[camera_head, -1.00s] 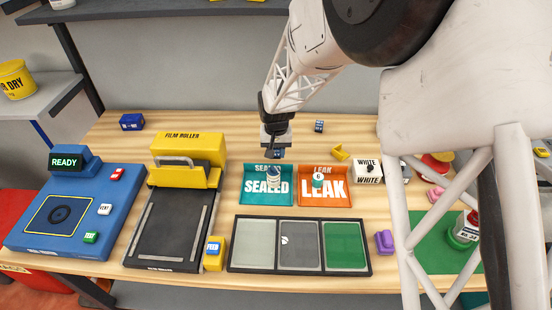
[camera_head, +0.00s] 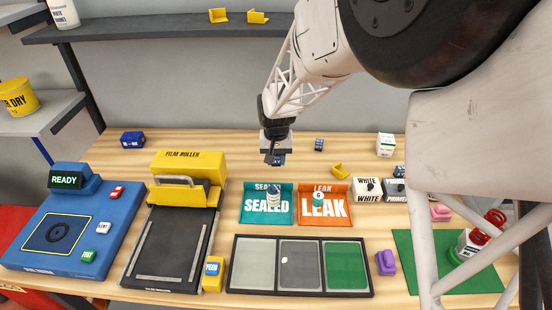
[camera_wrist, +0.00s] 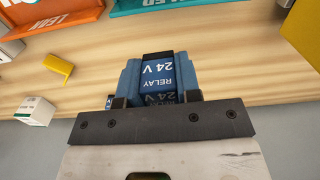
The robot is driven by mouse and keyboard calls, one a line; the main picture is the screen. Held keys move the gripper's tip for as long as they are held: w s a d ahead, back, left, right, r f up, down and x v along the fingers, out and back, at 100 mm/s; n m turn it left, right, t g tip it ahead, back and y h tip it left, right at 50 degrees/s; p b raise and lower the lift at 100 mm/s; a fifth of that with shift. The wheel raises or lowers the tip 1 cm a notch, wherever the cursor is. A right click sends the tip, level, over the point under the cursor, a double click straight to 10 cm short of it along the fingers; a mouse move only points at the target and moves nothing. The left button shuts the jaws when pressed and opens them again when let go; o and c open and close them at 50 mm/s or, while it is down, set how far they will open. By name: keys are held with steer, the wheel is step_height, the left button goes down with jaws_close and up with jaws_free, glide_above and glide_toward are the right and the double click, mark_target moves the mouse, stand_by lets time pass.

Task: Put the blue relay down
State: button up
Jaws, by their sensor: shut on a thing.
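My gripper (camera_head: 276,158) is shut on the blue relay (camera_wrist: 158,80), a blue block labelled "RELAY 24 V". The relay sits between the two fingers in the wrist view, label facing the camera. In the head view the relay (camera_head: 279,160) shows small and dark below the gripper, behind the teal SEALED tray (camera_head: 249,215). It appears over the back strip of the wooden table (camera_head: 230,150). I cannot tell whether its underside touches the table.
An orange LEAK tray (camera_head: 340,190), yellow bracket (camera_head: 340,171), small blue block (camera_head: 319,144) and white box (camera_head: 385,145) are to the right. The yellow film roller (camera_head: 187,165) and a dark blue box (camera_head: 132,140) are left. Bare wood lies around the gripper.

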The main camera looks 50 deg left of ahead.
stand_by(0.3)
steer(key=w+d+r, duration=0.1)
steer(key=w+d, duration=1.1)
steer(key=w, duration=0.3)
steer(key=w+d+r, duration=0.1)
steer(key=w+d, duration=1.1)
steer(key=w, duration=0.3)
steer(key=shift+w+r+m, duration=0.15)
steer(key=shift+w+m, duration=0.05)
steer(key=shift+m, duration=0.1)
steer(key=shift+d, duration=0.1)
glide_above(387, 138)
steer(key=shift+w+f, duration=0.2)
steer(key=shift+f, duration=0.55)
steer(key=shift+f, duration=1.75)
